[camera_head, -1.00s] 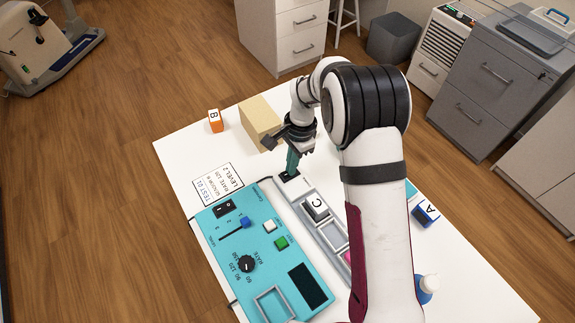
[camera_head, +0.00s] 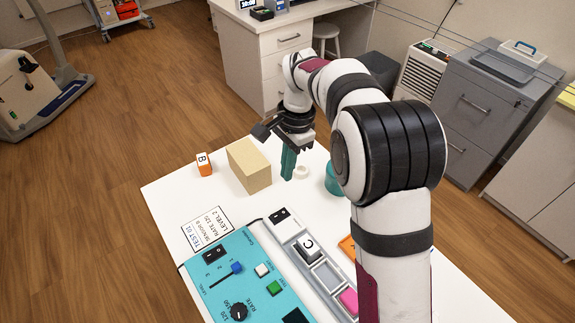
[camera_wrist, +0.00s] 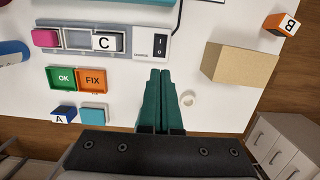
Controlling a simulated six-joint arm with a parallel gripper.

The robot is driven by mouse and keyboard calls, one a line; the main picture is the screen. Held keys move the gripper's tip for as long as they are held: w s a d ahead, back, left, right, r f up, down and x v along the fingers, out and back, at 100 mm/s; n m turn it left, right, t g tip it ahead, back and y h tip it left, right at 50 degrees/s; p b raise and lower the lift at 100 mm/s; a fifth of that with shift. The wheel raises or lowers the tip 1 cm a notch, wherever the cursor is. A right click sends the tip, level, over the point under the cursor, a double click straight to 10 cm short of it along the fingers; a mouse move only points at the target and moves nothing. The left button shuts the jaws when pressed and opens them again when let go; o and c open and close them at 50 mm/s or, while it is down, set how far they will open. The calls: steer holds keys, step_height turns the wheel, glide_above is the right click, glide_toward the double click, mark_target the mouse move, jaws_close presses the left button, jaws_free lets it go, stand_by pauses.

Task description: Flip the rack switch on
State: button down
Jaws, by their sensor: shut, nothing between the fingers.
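The rack switch (camera_head: 280,214) is a black rocker with white marks at the far end of the grey rack (camera_head: 312,262). It also shows in the wrist view (camera_wrist: 160,44), just beyond my fingertips; I cannot tell which side is pressed in. My gripper (camera_head: 287,176) has teal fingers, shut and empty. It hangs above the table behind the switch, apart from it. In the wrist view the fingers (camera_wrist: 164,72) lie side by side, pointing toward the switch. The rack holds a C block (camera_head: 307,248) and a pink block (camera_head: 348,300).
A teal console (camera_head: 235,275) with its own black rocker (camera_head: 215,253) lies left of the rack. A tan box (camera_head: 250,166), orange B block (camera_head: 204,164) and white ring (camera_head: 301,172) stand near my gripper. Green OK (camera_wrist: 62,79) and orange FIX (camera_wrist: 92,80) trays lie beside the rack.

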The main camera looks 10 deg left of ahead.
mark_target(276, 216)
steer(key=shift+r, duration=0.35)
steer(key=f, duration=0.4)
steer(key=s+a+f, duration=0.1)
steer(key=f, duration=0.4)
steer(key=s+a+f, duration=0.1)
steer(key=f, duration=0.3)
steer(key=shift+s+a+f, duration=0.15)
steer(key=shift+a+f, duration=0.05)
steer(key=shift+f, duration=0.2)
steer(key=shift+s+f, duration=0.1)
steer(key=shift+f, duration=0.1)
steer(key=shift+d, duration=0.1)
